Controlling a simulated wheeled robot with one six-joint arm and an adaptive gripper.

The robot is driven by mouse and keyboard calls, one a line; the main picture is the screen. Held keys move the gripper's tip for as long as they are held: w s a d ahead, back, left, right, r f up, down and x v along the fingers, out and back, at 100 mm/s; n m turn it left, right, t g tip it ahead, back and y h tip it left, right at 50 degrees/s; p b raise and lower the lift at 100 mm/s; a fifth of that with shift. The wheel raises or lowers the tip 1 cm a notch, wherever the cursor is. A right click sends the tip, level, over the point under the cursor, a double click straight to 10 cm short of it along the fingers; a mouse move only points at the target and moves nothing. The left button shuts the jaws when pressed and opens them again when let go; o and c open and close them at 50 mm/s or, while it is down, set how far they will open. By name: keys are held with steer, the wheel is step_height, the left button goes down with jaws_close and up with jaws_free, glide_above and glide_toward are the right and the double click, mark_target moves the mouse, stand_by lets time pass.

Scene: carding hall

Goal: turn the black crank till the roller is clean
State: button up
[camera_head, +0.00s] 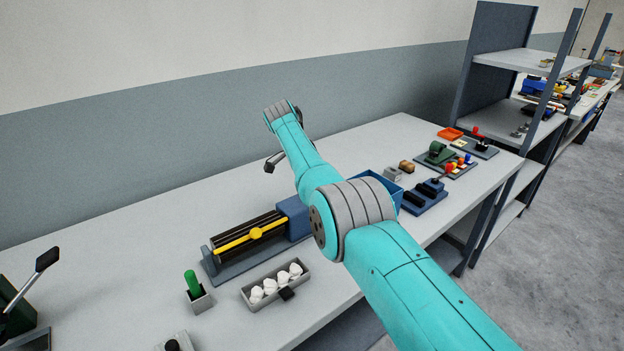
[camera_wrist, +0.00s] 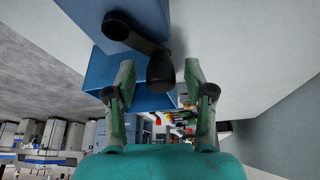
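The dark ribbed roller (camera_head: 238,231) lies in a blue-grey frame on the bench, with a yellow bar across it. No white fibre can be made out on it at this size. A blue housing (camera_head: 293,216) joins its right end, partly behind my arm. In the wrist view the black crank (camera_wrist: 137,34) is mounted on the blue housing (camera_wrist: 105,68), and its black handle (camera_wrist: 160,72) stands between my fingers. My gripper (camera_wrist: 160,78) is open around the handle, with a visible gap on both sides. In the head view the crank is not clearly visible.
A grey tray (camera_head: 250,301) of white tufts and a green-handled tool (camera_head: 192,284) stand in front of the roller. A blue bin (camera_head: 383,178) and a blue block with black parts (camera_head: 424,197) lie right of my arm. The bench behind the roller is clear.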

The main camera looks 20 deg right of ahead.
steer(key=v, duration=1.2)
steer(key=shift+s, duration=0.1)
stand_by(0.9)
